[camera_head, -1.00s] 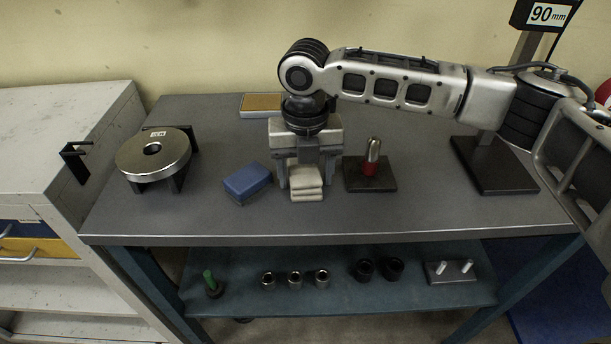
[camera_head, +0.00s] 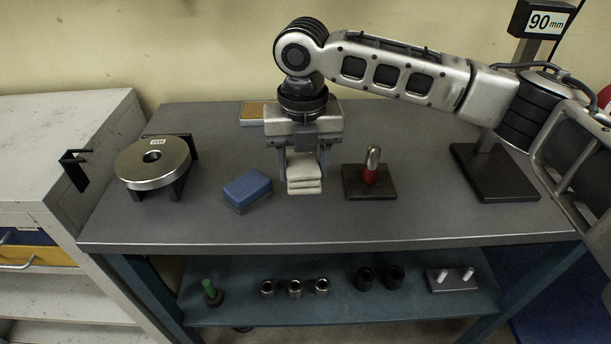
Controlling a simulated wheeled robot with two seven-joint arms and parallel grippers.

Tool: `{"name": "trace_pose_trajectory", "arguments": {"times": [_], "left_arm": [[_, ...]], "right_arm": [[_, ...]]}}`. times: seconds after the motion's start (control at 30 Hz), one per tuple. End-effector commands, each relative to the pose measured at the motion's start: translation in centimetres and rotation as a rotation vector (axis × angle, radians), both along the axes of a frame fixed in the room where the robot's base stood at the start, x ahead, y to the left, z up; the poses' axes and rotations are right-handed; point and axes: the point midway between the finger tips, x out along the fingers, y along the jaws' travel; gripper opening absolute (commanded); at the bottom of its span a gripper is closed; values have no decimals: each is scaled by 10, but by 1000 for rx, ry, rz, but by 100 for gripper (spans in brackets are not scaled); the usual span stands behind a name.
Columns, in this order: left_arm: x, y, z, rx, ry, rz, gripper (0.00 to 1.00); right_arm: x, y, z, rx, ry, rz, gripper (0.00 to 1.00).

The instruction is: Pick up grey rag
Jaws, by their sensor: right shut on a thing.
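The rag (camera_head: 304,180) is a folded, layered pale grey-beige cloth near the middle of the bench top. My right gripper (camera_head: 303,178) comes down over it from above, with a finger on its left and right sides, and is shut on it. The gripper body hides the rag's rear part. I cannot tell whether the rag is clear of the bench. My left gripper is not in view.
A blue block (camera_head: 247,191) lies left of the rag. A red and silver piece (camera_head: 371,166) stands on a dark plate to its right. A metal ring (camera_head: 153,163) sits on a stand at left; a 90 mm sign stand (camera_head: 494,172) is at right. The front bench strip is clear.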

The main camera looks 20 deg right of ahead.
Motion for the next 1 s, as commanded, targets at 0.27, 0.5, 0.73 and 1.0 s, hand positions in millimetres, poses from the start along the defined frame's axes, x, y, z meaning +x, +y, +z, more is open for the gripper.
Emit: {"name": "trace_pose_trajectory", "arguments": {"times": [0.27,0.5,0.73,1.0], "left_arm": [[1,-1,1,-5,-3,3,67],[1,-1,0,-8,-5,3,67],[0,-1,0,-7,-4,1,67],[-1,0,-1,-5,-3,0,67]], "right_arm": [[-22,53,58,3,-2,12,27],[-43,102,80,1,0,9,27],[-52,122,91,0,1,4,27],[-53,126,92,0,1,3,27]]}}
